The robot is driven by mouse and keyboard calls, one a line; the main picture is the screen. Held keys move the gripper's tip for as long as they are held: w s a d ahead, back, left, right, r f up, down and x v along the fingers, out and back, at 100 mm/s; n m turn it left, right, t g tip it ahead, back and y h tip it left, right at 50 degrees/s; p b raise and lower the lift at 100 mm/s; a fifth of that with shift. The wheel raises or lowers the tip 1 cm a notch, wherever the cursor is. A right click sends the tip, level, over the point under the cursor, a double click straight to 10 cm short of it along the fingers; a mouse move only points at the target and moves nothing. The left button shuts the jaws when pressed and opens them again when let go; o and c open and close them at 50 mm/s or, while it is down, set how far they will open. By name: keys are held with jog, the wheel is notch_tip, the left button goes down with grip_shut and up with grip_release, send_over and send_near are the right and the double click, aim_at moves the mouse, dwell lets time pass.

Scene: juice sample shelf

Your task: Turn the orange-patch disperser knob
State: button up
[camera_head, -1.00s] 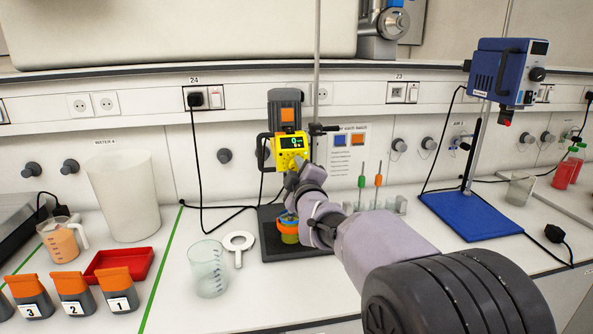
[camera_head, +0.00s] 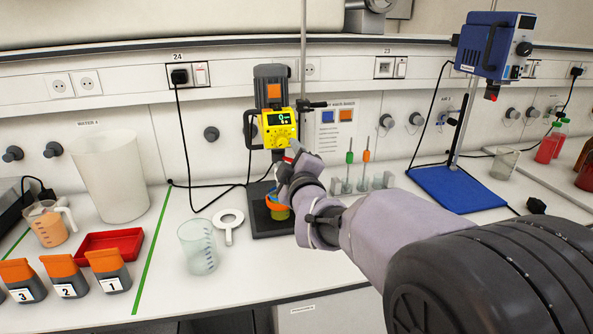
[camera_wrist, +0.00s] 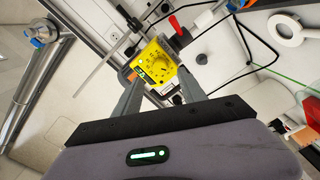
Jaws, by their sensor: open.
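The disperser (camera_head: 271,84) stands upright left of centre in the head view, with an orange patch on its grey motor housing. Its yellow control head (camera_head: 279,128) has a lit green display, too small to read surely. In the wrist view the yellow face (camera_wrist: 158,66) shows a round dial knob (camera_wrist: 155,61) with marks around it. My gripper (camera_head: 287,158) is just below and in front of the yellow head. In the wrist view its two fingers (camera_wrist: 158,90) are apart on either side of the yellow head, with nothing held; the knob appears beyond the fingertips.
A cup with an orange rim (camera_head: 277,207) sits on the disperser's dark base, partly behind my gripper. A glass beaker (camera_head: 198,247) and white ring (camera_head: 229,220) lie left. A rack with green and orange tools (camera_head: 362,184) and a blue-based stand (camera_head: 455,188) are right.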

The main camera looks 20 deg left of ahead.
jog(key=v, duration=1)
jog(key=shift+s+d+p, duration=0.25)
jog(key=shift+s+p, duration=0.05)
jog(key=s+d+f+m+g+h, duration=0.1)
jog(key=s+d+m+h, duration=0.15)
jog(key=d+m, duration=0.4)
jog(key=s+d+f+m+g+h, duration=0.1)
jog(key=s+d+m+g+h, duration=0.15)
jog(key=d, duration=0.75)
jog(key=s+d+f+m+g, duration=0.2)
jog(key=s+d+f+m, duration=0.1)
jog(key=s, duration=0.4)
jog(key=s+d+f+m+g+h, duration=0.1)
jog(key=s+d+f+m+g, duration=0.1)
jog(key=s+d+m, duration=0.2)
jog(key=s+d+f+m+g+h, duration=0.1)
jog(key=s+d+f+m+g, duration=0.1)
jog(key=s+m, duration=0.4)
jog(key=s+d+f, duration=0.1)
jog(key=s+d, duration=0.1)
jog(key=s, duration=0.2)
jog(key=shift+s+d+f+m, duration=0.2)
jog(key=shift+s+f+m, duration=0.1)
jog(key=shift+s+m, duration=0.1)
